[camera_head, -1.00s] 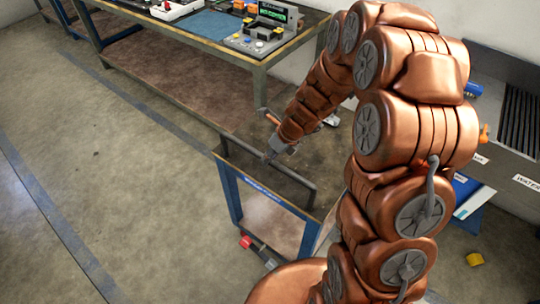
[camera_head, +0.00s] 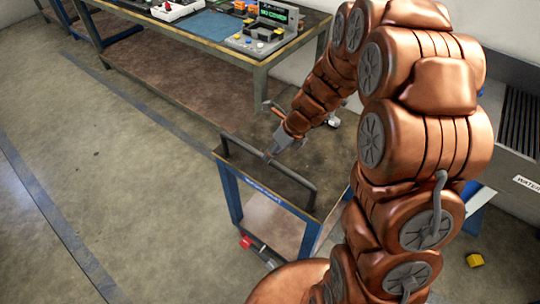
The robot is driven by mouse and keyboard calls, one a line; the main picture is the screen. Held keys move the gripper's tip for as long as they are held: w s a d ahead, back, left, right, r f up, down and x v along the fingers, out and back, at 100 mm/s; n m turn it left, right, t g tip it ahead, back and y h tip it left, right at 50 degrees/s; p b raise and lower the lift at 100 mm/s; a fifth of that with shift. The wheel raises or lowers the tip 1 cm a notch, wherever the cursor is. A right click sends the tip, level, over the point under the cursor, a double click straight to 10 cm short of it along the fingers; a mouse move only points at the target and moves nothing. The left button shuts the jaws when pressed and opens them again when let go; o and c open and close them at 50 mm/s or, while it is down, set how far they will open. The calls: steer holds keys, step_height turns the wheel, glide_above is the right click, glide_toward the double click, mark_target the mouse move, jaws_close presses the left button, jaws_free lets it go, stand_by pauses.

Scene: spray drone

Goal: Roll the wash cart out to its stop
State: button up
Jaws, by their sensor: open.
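The wash cart (camera_head: 231,196) is a blue-framed cart with a dark bar handle (camera_head: 303,182) along its top and a brown lower shelf. It stands on the floor just left of my arm. My gripper (camera_head: 268,155) is at the handle's upper bar, near the bar's middle, with its fingers open. From this view I cannot tell whether the bar lies between the fingers or touches them. My arm hides the right side of the cart.
A workbench (camera_head: 262,70) with tools and boxes stands behind the cart. A grey sink unit (camera_head: 515,160) is at the right. A yellow object (camera_head: 475,260) lies on the floor at right. Open floor (camera_head: 120,180) with dark painted lines spreads to the left.

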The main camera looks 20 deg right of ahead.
steer(key=v, duration=0.8)
steer(key=shift+d+r, duration=0.15)
steer(key=shift+r, duration=0.2)
steer(key=shift+s, duration=0.1)
steer(key=s+a+r+n+g+h, duration=0.1)
steer(key=s+a+r+n, duration=0.15)
steer(key=s+n, duration=0.5)
steer(key=s+a+r+n+g, duration=0.1)
steer(key=s+a+r+n, duration=0.15)
steer(key=s+n, duration=0.5)
steer(key=s+d+r+n+g+h, duration=0.1)
steer(key=s+d+n+g+h, duration=0.1)
steer(key=s+n, duration=1.2)
steer(key=shift+d+r+h, duration=0.3)
steer(key=shift+d+h, duration=0.4)
steer(key=shift+d, duration=0.25)
steer(key=shift+s, duration=0.1)
